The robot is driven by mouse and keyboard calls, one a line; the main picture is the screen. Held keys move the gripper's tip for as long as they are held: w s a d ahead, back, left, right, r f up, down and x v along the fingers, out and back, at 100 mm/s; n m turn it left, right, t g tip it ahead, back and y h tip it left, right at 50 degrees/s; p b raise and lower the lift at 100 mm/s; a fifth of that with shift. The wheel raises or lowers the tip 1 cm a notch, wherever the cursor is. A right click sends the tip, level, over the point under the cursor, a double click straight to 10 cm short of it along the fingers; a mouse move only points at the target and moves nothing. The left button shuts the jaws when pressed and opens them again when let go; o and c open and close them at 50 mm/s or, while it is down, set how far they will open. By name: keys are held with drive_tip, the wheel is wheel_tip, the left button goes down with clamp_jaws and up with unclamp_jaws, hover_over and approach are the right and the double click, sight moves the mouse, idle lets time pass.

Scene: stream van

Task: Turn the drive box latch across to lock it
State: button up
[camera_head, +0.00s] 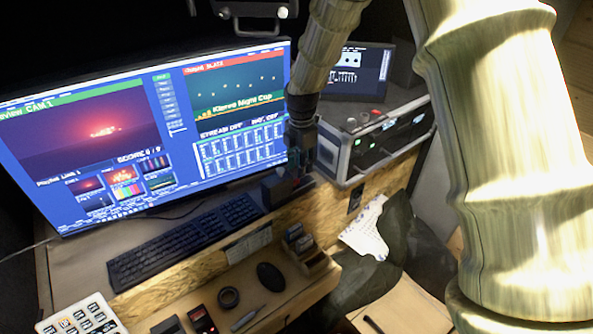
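My gripper (301,168) comes down from the top centre and hangs in front of the right edge of the large monitor. Its dark fingers are small and partly merge with the dark things behind them, so I cannot see if they are open or shut. A small dark box (276,190), likely the drive box, stands on the desk just below and left of the gripper, by the keyboard's right end. The gripper is at or close to its right side; I cannot tell if they touch. The latch is not clearly visible, and how it is turned cannot be made out.
The large monitor (105,140) fills the left, with a black keyboard (185,240) in front. A silver-edged rack case (345,165) stands close right of the gripper. A lower shelf holds a mouse (271,277), a tape roll (228,297) and small devices. My arm covers the right.

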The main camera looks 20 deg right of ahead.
sight(295, 183)
drive_tip(key=w+f, duration=0.1)
drive_tip(key=f, duration=0.1)
drive_tip(key=w+f+p, duration=0.1)
drive_tip(key=f, duration=0.1)
drive_tip(key=w+f, duration=0.1)
drive_tip(key=f, duration=0.1)
drive_tip(key=shift+f+p, duration=0.3)
drive_tip(key=shift+f, duration=0.1)
drive_tip(key=shift+s+r, duration=0.2)
drive_tip(key=shift+s, duration=0.4)
drive_tip(key=shift+s+r, duration=0.55)
drive_tip(key=shift+s, duration=0.2)
drive_tip(key=shift+c, duration=1)
drive_tip(key=c, duration=0.4)
drive_tip(key=shift+w+f, duration=0.55)
drive_tip(key=shift+w, duration=0.05)
clamp_jaws()
drive_tip(key=shift+s, duration=0.15)
